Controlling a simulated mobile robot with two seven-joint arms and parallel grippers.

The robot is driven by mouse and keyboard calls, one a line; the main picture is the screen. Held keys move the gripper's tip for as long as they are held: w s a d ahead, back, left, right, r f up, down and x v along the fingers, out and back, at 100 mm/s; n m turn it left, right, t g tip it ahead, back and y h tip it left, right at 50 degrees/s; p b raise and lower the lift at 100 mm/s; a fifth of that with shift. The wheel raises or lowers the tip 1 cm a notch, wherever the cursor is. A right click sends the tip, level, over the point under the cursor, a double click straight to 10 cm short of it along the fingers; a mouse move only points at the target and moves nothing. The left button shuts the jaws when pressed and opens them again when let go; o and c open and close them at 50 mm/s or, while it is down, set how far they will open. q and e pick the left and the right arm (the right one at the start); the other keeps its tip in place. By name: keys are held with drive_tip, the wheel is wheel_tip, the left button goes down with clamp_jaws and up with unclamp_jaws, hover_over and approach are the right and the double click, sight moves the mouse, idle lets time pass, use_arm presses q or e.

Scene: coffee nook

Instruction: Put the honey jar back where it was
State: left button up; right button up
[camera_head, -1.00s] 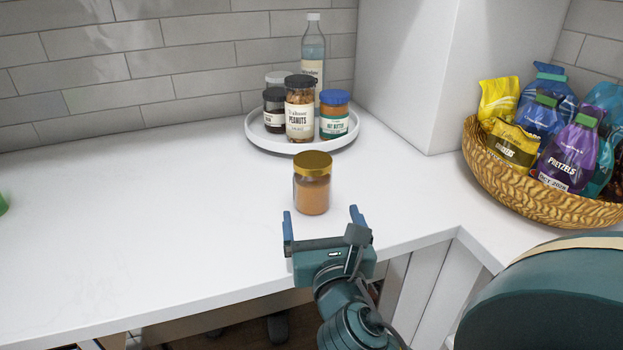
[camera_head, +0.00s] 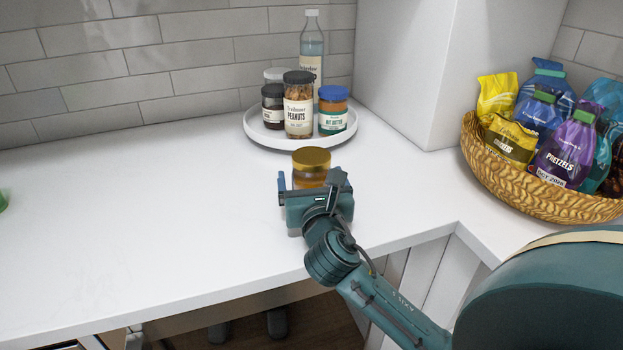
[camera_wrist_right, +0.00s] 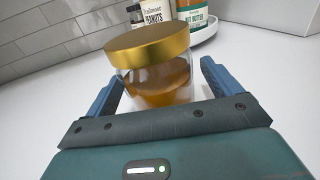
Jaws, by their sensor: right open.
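The honey jar (camera_head: 311,162) is a clear jar with a gold lid and amber contents, standing upright on the white counter in front of the round white tray (camera_head: 258,135). My right gripper (camera_head: 310,180) is at the near side of the jar, open. In the right wrist view the jar (camera_wrist_right: 150,60) stands between the two blue fingers (camera_wrist_right: 162,85), with a gap showing on each side. In the head view the gripper hides the jar's lower part. My left gripper is not in view.
The tray holds a peanuts jar (camera_head: 298,105), a blue-lidded nut butter jar (camera_head: 333,110), a dark-lidded jar (camera_head: 272,105) and a bottle (camera_head: 312,55). A woven snack basket (camera_head: 545,200) stands at right.

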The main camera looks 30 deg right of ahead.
drive_tip(key=shift+c, duration=0.2)
drive_tip(key=shift+r, duration=0.1)
drive_tip(key=c, duration=1.3)
